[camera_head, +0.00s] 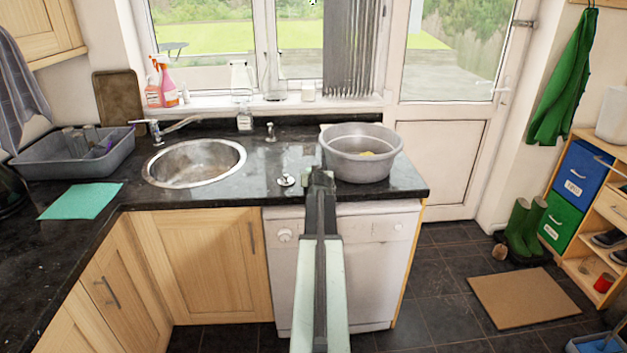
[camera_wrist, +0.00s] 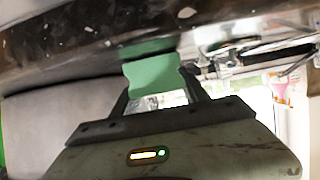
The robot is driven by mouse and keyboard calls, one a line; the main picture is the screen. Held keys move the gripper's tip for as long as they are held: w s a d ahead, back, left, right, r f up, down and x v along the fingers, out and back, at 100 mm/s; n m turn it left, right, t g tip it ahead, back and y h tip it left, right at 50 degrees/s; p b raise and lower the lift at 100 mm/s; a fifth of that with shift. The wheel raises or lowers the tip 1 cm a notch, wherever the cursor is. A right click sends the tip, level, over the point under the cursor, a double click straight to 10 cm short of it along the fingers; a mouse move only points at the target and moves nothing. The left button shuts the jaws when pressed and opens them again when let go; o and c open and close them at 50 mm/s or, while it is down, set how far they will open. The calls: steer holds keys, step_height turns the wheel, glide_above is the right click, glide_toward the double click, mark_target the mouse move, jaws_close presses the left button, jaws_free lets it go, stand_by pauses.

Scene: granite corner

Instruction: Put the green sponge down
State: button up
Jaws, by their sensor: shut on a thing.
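The green sponge (camera_wrist: 153,74) is between the two fingers of my gripper (camera_wrist: 157,88) in the wrist view. The fingers are shut on its sides. Past the sponge in that view is the dark, speckled counter. In the head view my gripper (camera_head: 320,177) is over the front of the dark granite counter (camera_head: 262,182), just left of the grey basin (camera_head: 362,165). Whether the sponge touches the counter, I cannot tell.
A round steel sink (camera_head: 195,163) lies left of my gripper, with a small plug (camera_head: 286,181) between. A green cloth (camera_head: 80,201) and grey dish tub (camera_head: 75,155) are at the left. A soap bottle (camera_head: 244,119) stands behind. Bare counter lies around the plug.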

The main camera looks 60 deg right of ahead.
steer(key=shift+f, duration=0.15)
steer(key=o, duration=1.3)
steer(key=shift+s+r, duration=0.1)
steer(key=shift+r, duration=0.3)
steer(key=p+v, duration=0.4)
steer(key=v, duration=0.7)
steer(key=shift+s+a+p, duration=0.2)
steer(key=shift+a+p, duration=0.15)
